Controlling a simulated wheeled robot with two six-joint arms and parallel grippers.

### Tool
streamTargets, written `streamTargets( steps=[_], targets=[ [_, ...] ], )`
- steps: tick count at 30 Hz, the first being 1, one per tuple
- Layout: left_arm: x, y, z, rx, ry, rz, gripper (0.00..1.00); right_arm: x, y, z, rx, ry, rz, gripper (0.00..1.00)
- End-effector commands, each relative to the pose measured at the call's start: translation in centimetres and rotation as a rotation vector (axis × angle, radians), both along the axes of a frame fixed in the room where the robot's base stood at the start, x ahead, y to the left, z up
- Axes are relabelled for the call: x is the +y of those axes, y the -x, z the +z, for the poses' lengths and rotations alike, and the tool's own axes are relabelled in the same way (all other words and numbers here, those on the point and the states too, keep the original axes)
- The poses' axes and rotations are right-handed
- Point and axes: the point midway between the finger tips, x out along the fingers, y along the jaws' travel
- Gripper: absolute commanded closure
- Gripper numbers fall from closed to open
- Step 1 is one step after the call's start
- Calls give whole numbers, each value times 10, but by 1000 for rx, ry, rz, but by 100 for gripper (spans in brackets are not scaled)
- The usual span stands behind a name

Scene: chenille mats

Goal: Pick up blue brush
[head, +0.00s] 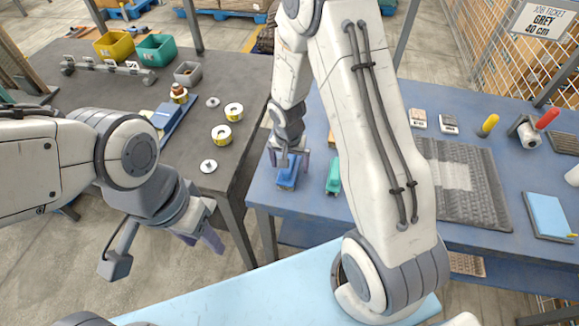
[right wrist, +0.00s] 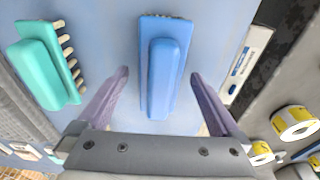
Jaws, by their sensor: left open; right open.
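The blue brush (head: 287,178) lies near the left end of the blue table. My right gripper (head: 291,165) hangs over it, open, and partly covers it in the head view. In the right wrist view the blue brush (right wrist: 162,75) lies lengthwise between the two spread fingers (right wrist: 160,76), with a gap on each side. A teal brush (head: 333,178) lies to its right in the head view; in the right wrist view the teal brush (right wrist: 40,62) is at the left, bristles showing. My left gripper (head: 203,241) is open and empty in front of the dark table.
A dark table (head: 235,100) at the left holds yellow-and-white rolls (head: 221,134), a yellow bin (head: 113,46) and a green bin (head: 156,49). On the blue table (head: 512,170) a grey mat (head: 485,200) and a light blue pad (head: 547,214) lie to the right.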

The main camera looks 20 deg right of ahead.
Motion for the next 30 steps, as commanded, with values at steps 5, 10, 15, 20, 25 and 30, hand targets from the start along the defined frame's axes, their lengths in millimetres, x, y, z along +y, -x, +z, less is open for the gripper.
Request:
streamTargets(
  steps=[5,10,15,20,25,30],
  targets=[
    [0,0,0,0,0,0,50,0,0,0,0,0,0,50],
    [0,0,0,0,0,0,50,0,0,1,0,0,0,94],
    [0,0,0,0,0,0,50,0,0,1,-1,1,0,94],
    [0,0,0,0,0,0,50,0,-1,8,-2,1,1,94],
    [0,0,-1,0,0,0,50,0,-2,30,-7,1,0,94],
    [0,0,-5,0,0,0,50,-24,1,55,-4,1,-8,94]
  ],
)
